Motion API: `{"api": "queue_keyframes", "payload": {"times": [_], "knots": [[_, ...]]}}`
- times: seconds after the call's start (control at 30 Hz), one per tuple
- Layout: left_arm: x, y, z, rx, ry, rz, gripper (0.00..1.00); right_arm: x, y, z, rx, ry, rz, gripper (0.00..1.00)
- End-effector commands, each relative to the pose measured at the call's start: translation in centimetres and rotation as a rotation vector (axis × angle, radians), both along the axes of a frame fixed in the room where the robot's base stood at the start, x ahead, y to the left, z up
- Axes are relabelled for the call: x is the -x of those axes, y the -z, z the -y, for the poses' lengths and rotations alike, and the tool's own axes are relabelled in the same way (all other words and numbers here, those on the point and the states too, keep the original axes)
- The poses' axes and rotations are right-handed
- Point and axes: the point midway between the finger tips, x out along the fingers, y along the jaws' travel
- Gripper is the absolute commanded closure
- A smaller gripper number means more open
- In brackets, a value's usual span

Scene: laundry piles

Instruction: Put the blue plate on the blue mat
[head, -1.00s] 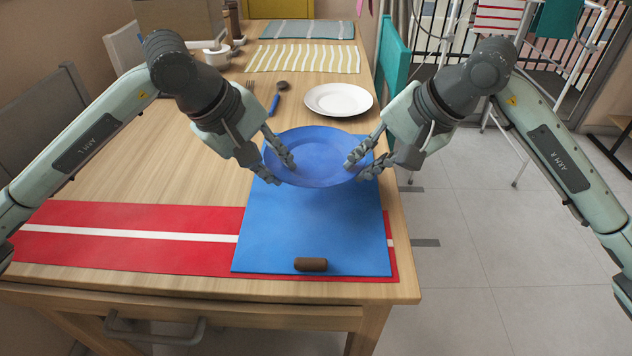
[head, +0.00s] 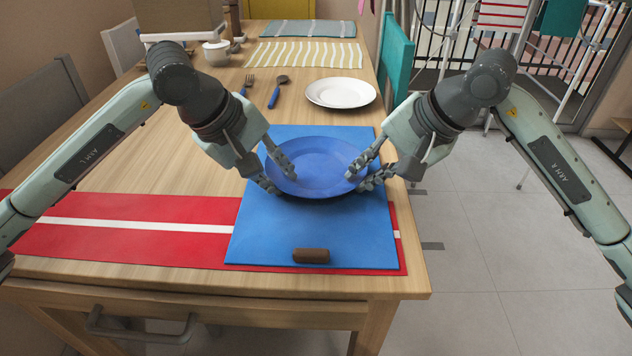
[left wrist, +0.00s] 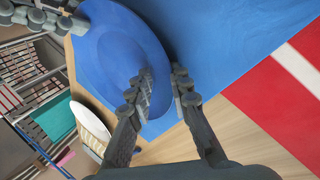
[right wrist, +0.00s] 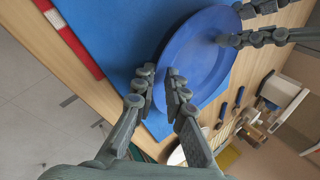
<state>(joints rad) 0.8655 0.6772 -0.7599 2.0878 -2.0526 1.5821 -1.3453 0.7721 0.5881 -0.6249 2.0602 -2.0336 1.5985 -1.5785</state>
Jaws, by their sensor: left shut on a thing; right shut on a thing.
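The blue plate (head: 318,165) is held level between my two grippers, over the far half of the blue mat (head: 310,222). My left gripper (head: 275,172) is shut on the plate's left rim. My right gripper (head: 364,172) is shut on its right rim. The plate also shows in the left wrist view (left wrist: 120,50) and the right wrist view (right wrist: 198,52), with its rim between the fingers. I cannot tell whether the plate's underside touches the mat.
A brown block (head: 311,256) lies on the mat's near edge. A red runner (head: 120,245) with a white stripe lies under the mat. A white plate (head: 341,92), a fork (head: 246,84) and a spoon (head: 278,91) lie beyond. A teal chair (head: 396,58) stands at the right.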

Motion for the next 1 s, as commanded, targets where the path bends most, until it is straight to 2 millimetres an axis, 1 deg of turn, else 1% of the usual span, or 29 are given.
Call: {"api": "queue_keyframes", "payload": {"times": [0.03,0.07,0.1,0.23,0.5,0.63,0.77,1.0], "knots": [[0.0,0.9,0.1,0.002,0.001,0.002,1.00,0.2,0.8,-0.3,-0.004,-0.009,0.001,1.00],[0.0,1.1,0.1,0.002,0.001,0.001,1.00,0.2,1.1,-0.3,-0.004,-0.009,0.001,1.00],[0.0,0.6,0.1,0.002,0.001,-0.001,0.77,0.2,0.5,-0.3,-0.003,-0.009,0.001,0.83],[0.1,0.7,0.1,0.001,0.002,-0.004,0.61,0.1,0.5,-0.2,-0.002,-0.006,0.000,0.67],[0.1,0.7,0.1,0.001,0.002,-0.004,0.61,0.0,0.5,0.0,0.000,-0.001,0.000,0.67],[0.2,0.1,-0.2,0.000,0.001,0.000,0.61,0.0,0.5,0.0,0.000,0.000,0.000,0.67],[0.7,-1.5,-0.8,0.000,0.001,0.003,0.61,0.0,0.5,0.0,0.001,0.000,-0.001,0.67],[1.9,-4.7,-2.2,-0.001,0.000,0.002,0.61,0.0,0.5,0.0,0.001,0.000,-0.001,0.67]]}}
